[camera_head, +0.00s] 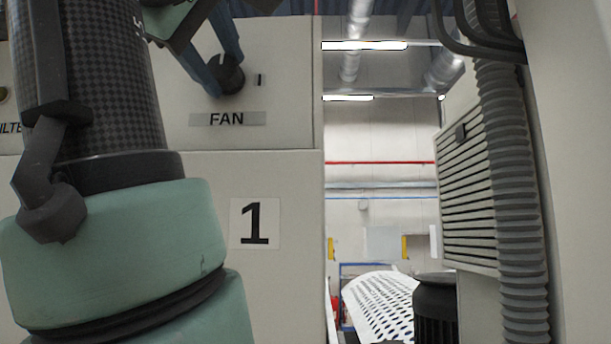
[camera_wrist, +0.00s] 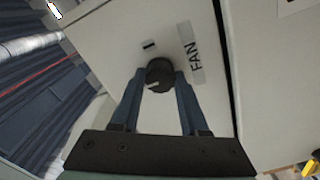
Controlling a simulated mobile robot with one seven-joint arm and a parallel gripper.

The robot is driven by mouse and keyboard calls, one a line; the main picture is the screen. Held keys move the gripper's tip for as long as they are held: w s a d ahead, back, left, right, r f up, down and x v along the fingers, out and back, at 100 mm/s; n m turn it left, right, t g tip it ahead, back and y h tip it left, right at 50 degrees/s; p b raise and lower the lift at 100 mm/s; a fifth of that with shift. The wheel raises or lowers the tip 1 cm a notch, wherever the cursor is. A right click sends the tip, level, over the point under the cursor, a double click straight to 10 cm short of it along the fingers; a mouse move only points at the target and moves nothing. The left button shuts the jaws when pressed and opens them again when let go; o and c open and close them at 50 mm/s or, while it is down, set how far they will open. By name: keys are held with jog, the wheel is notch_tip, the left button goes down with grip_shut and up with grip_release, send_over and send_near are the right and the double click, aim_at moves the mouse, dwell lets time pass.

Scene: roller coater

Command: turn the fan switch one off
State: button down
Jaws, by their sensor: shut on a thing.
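The fan switch is a round black knob (camera_head: 231,79) on a light grey panel, above a label reading FAN (camera_head: 226,119). An "I" mark (camera_head: 259,80) is to the right of the knob. A pale pointer line on the knob points roughly up in the head view, away from the "I". In the wrist view the knob (camera_wrist: 160,75) sits between the two blue fingertips of my gripper (camera_wrist: 161,84), and my gripper is shut on it. In the head view the fingers of my gripper (camera_head: 221,66) come down to the knob from above, and their tips partly cover it.
A plate with the number 1 (camera_head: 254,224) is on the cabinet below. Another knob (camera_head: 3,93) and a partly hidden label are at the far left, behind my arm. To the right are an open gap, a ribbed grey hose (camera_head: 505,190) and a louvred panel (camera_head: 467,190).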

jog(key=shift+n, duration=0.3)
dwell(0.4)
jog(key=shift+c, duration=2.1)
grip_release()
jog(key=shift+w, duration=0.15)
